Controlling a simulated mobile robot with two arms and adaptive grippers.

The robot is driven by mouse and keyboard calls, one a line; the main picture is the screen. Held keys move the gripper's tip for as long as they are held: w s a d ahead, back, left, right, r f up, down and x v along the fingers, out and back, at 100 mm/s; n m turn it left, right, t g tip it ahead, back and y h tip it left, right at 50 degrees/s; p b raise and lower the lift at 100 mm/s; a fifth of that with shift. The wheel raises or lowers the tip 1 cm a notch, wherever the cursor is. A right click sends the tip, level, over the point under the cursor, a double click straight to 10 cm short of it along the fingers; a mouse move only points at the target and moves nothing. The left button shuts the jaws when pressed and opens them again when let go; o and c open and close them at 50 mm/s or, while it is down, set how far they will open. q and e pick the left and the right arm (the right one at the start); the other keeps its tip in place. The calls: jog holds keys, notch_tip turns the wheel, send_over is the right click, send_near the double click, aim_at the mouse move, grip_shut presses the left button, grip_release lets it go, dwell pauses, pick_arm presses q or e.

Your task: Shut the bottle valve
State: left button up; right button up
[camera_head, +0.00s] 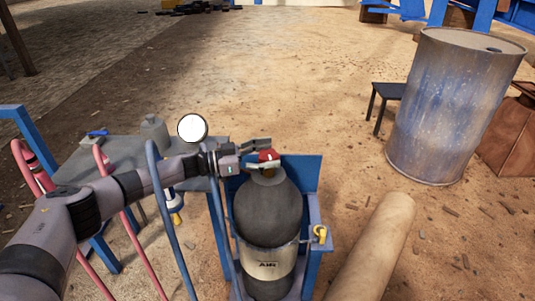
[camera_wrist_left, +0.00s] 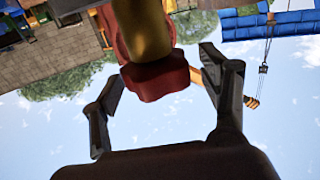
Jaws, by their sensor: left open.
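The dark grey gas bottle (camera_head: 268,210) stands upright in a blue frame, with a pale band marked "AIR" around it. Its red valve knob (camera_head: 269,156) is at the top. My left gripper (camera_head: 259,152) reaches in from the left at the height of the knob. In the left wrist view, the left gripper (camera_wrist_left: 161,66) is open, with one finger on each side of the red knob (camera_wrist_left: 157,80). A brass valve body (camera_wrist_left: 143,28) shows beyond the knob. Gaps show between fingers and knob, so I see no grip. My right gripper is not in view.
A blue frame (camera_head: 313,185) surrounds the bottle, with a yellow fitting (camera_head: 320,233) at its right. A grey table (camera_head: 85,160) stands behind my left arm. A thick tan cylinder (camera_head: 378,250) lies to the right. A rusty drum (camera_head: 450,110) stands farther right.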

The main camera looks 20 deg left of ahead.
aim_at(268, 153)
pick_arm(q)
notch_tip(268, 153, up, 10)
dwell(0.5)
